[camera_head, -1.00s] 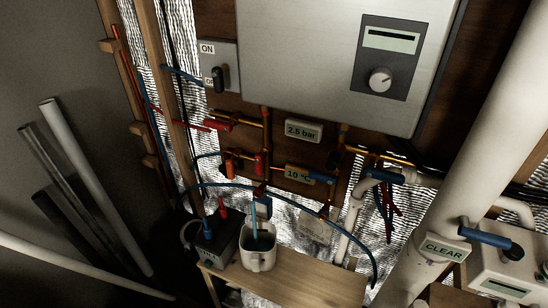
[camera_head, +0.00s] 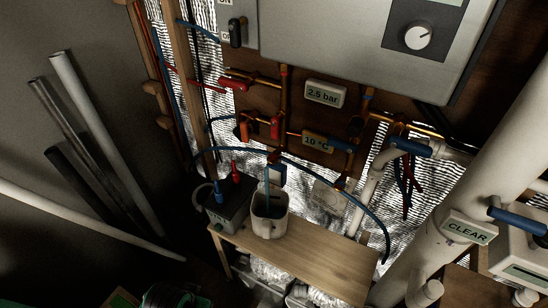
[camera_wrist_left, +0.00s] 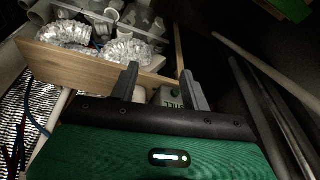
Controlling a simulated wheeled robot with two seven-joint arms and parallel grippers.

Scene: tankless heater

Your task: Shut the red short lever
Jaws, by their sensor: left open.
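Several red handles sit on the copper pipes below the heater in the head view. A long red lever (camera_head: 233,83) lies near level at upper left. A small red lever (camera_head: 275,128) stands upright on the lower pipe, and an orange-red one (camera_head: 243,131) is left of it. I cannot tell for sure which is the short lever. My left gripper (camera_wrist_left: 160,86) is open and empty in the left wrist view, above the floor side of a wooden bench, far from the levers. Its fingertips are not visible in the head view. My right gripper is out of view.
A wooden bench (camera_head: 330,262) below the pipes carries a white jug (camera_head: 270,213) and a grey box (camera_head: 227,205). A blue hose (camera_head: 335,178) arcs before the pipes. A thick white pipe (camera_head: 482,185) stands right. Loose pipes (camera_head: 105,140) lean left.

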